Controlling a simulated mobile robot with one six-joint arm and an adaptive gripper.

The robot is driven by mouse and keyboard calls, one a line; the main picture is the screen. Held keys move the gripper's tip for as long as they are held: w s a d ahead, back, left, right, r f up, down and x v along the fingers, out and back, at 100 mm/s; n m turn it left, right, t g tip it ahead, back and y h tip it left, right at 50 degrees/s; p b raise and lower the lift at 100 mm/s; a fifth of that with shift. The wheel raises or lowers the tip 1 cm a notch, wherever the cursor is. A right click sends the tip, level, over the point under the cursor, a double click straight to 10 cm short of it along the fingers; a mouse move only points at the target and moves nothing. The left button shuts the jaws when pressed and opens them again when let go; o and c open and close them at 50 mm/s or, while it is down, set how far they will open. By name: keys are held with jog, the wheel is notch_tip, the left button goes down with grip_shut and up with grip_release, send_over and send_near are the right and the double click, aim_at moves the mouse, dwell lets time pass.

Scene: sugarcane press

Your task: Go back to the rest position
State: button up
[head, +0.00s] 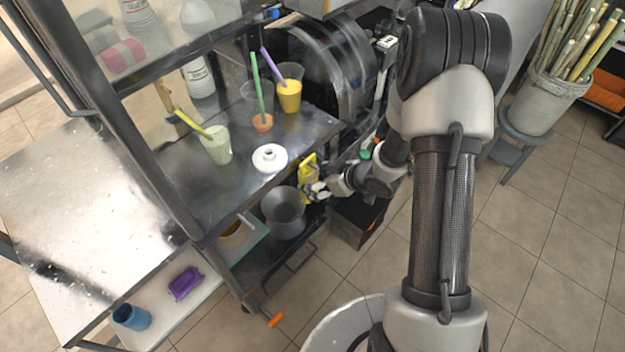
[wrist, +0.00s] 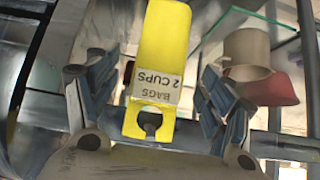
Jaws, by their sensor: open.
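My gripper (head: 316,189) is at the front edge of the cart, close to a yellow tag (head: 308,168). In the wrist view my gripper (wrist: 150,105) is open, with its two blue-grey padded fingers on either side. The yellow tag (wrist: 160,60) shows between them, with a white label reading "BAGS 2 CUPS" upside down and a hole at its lower end. Gaps show between the tag and both fingers.
The metal cart shelf (head: 320,127) holds cups with straws, including a yellow drink (head: 289,96), and a white round piece (head: 269,158). A dark grey pot (head: 284,212) sits below. A cane bucket (head: 545,100) stands on a stool at right. Tiled floor (head: 540,240) is open at right.

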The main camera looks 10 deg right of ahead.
jog(key=v, duration=0.8)
jog(key=shift+r, duration=0.1)
jog(key=s+d+r+m+h, duration=0.2)
jog(key=d+r+h, duration=0.15)
jog(key=r, duration=0.55)
jog(key=s+d+r+m+h, duration=0.2)
jog(key=d+r+h, duration=0.15)
jog(key=r, duration=0.55)
jog(key=s+a+r+m+g+y, duration=0.1)
jog(key=s+a+r, duration=0.1)
jog(key=s+a, duration=0.3)
jog(key=s+a+r+m+g, duration=0.1)
jog(key=s+a, duration=0.4)
jog(key=s, duration=0.9)
notch_tip(320, 180, up, 2)
jog(key=shift+a+r+m+g+y, duration=0.1)
jog(key=shift+a+m+g+y, duration=0.25)
jog(key=shift+m, duration=0.25)
jog(key=shift+d, duration=0.15)
